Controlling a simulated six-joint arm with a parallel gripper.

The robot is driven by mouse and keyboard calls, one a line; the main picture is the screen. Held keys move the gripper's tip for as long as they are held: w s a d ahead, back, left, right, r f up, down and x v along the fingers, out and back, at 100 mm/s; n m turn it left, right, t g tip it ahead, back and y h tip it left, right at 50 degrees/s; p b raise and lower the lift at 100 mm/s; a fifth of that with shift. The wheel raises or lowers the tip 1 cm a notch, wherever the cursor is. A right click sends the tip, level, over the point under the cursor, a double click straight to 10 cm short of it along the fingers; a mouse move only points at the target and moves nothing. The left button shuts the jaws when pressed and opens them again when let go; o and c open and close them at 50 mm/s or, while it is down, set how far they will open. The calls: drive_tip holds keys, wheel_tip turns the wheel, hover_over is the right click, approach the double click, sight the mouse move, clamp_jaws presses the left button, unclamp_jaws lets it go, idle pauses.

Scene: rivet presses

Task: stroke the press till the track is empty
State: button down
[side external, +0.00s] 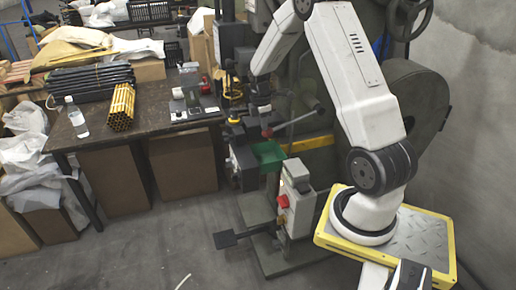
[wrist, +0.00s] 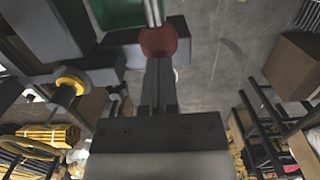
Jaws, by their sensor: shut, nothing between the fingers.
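The rivet press (side external: 245,155) stands in the middle of the side view, beside the workbench. Its lever (side external: 295,119) is a metal rod ending in a red ball knob (side external: 267,132). My gripper (side external: 264,116) points down just above the knob. In the wrist view my gripper (wrist: 158,62) has its fingers together with nothing between them. The red knob (wrist: 158,41) is right at the fingertips; I cannot tell whether they touch. A green tray (side external: 268,154) sits below the knob. I cannot make out the track or any rivets in it.
A grey box with a red button (side external: 283,201) stands in front of the press, with a foot pedal (side external: 226,239) on the floor. The workbench (side external: 155,121) holds yellow tubes (side external: 121,107), black bars and a bottle (side external: 76,117). The front floor is mostly clear.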

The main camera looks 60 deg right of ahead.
drive_tip(key=shift+w+a+r, duration=0.35)
drive_tip(key=shift+r, duration=0.5)
drive_tip(key=shift+w+a+r, duration=0.4)
drive_tip(key=shift+r, duration=0.4)
drive_tip(key=shift+w+a+r, duration=0.35)
drive_tip(key=shift+r, duration=0.5)
drive_tip(key=s+a+m+t, duration=0.1)
drive_tip(key=s+a+m, duration=0.3)
drive_tip(key=a, duration=1)
drive_tip(key=s+a+m+t, duration=0.2)
drive_tip(key=s+a+m, duration=0.3)
drive_tip(key=a, duration=0.9)
drive_tip(key=shift+s+r+y, duration=0.4)
drive_tip(key=shift+s+r, duration=0.05)
drive_tip(key=shift+s, duration=0.1)
